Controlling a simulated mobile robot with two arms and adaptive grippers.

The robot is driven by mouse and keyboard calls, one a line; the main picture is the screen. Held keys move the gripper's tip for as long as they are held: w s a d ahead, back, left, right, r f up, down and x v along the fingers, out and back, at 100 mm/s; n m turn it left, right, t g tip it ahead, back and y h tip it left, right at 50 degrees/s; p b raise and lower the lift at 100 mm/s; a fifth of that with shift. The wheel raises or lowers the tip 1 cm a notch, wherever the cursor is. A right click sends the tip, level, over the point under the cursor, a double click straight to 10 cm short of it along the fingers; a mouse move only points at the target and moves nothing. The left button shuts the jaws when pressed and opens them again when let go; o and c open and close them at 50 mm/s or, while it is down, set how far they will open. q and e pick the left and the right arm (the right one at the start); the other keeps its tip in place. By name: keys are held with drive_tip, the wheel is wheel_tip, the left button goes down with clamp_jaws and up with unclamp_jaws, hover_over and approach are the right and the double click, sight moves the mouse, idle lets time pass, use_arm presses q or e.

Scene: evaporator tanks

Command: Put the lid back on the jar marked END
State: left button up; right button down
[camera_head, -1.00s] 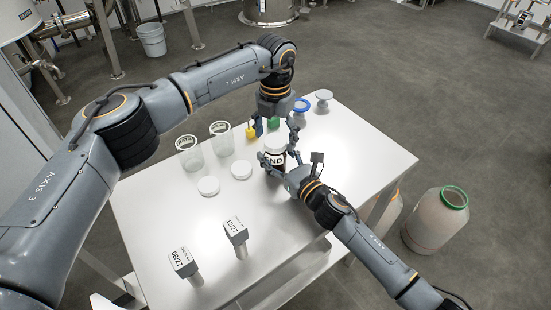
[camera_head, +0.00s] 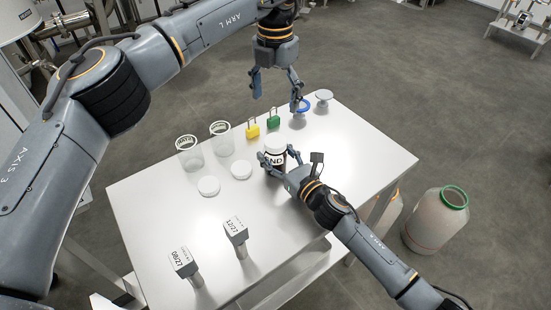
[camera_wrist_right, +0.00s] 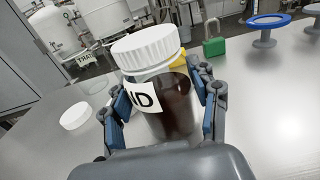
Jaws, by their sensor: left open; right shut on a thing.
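The jar marked END (camera_head: 274,160) stands upright on the white table, with dark contents and a black-on-white label. It also shows in the right wrist view (camera_wrist_right: 172,108). A white ribbed lid (camera_wrist_right: 146,46) sits on top of its mouth; I cannot tell how tightly it is seated. The lid also shows in the head view (camera_head: 275,144). My right gripper (camera_head: 279,166) is shut around the jar's body, a finger on each side, below the lid. My left gripper (camera_head: 276,92) is open and empty, raised above the far part of the table.
Two clear open jars (camera_head: 190,157) (camera_head: 221,143) and two loose white lids (camera_head: 209,186) (camera_head: 242,170) are left of the END jar. Yellow (camera_head: 253,130) and green (camera_head: 273,122) padlocks, a blue-rimmed stand (camera_head: 301,106) and a grey stand (camera_head: 324,97) are behind. Date blocks (camera_head: 183,263) (camera_head: 235,230) stand in front.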

drive_tip(key=shift+c, duration=1.4)
unclamp_jaws()
drive_tip(key=v, duration=1.2)
drive_tip(key=shift+s, duration=0.1)
